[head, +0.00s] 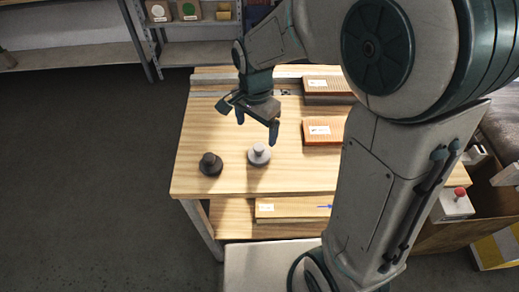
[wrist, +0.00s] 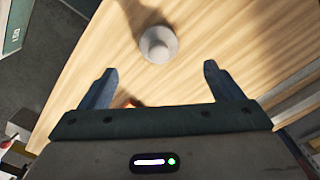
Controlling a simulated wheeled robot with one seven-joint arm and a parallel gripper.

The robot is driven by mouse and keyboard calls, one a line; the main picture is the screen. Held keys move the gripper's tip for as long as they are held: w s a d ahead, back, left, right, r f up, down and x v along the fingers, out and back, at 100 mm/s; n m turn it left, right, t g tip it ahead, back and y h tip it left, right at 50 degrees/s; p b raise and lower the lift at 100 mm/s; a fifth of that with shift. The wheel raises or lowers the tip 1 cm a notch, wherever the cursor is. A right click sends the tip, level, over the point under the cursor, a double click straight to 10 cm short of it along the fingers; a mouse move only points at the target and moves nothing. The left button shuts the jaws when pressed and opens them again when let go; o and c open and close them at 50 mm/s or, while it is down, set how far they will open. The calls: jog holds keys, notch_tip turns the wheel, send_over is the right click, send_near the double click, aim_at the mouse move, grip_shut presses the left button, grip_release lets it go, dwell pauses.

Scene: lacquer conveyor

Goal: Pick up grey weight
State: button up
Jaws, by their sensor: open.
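The grey weight (head: 259,155) stands upright on the wooden table near its front edge, a round base with a knob on top. It also shows in the wrist view (wrist: 158,44), beyond and roughly between my fingertips. My gripper (head: 257,128) is above the table, a little behind and above the weight, pointing down. In the wrist view my gripper (wrist: 160,72) has its two fingers wide apart with nothing between them.
A black weight (head: 210,164) stands left of the grey one. Orange boxes (head: 322,131) with white labels lie on the table's right side. The wooden table (head: 300,178) has a lower shelf holding another box (head: 290,209). A shelf unit (head: 90,56) stands behind.

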aim_at(259, 146)
notch_tip(259, 146, down, 6)
jog(key=shift+r, duration=0.25)
jog(key=shift+w+d+f+p, duration=0.15)
jog(key=shift+f+p, duration=0.3)
jog(key=shift+f, duration=0.95)
jog(key=shift+w+d+f+p, duration=0.15)
jog(key=shift+f+p, duration=0.25)
jog(key=shift+f, duration=1)
jog(key=shift+s, duration=0.1)
jog(key=c, duration=1.3)
jog(key=shift+c, duration=0.5)
jog(key=shift+r, duration=0.15)
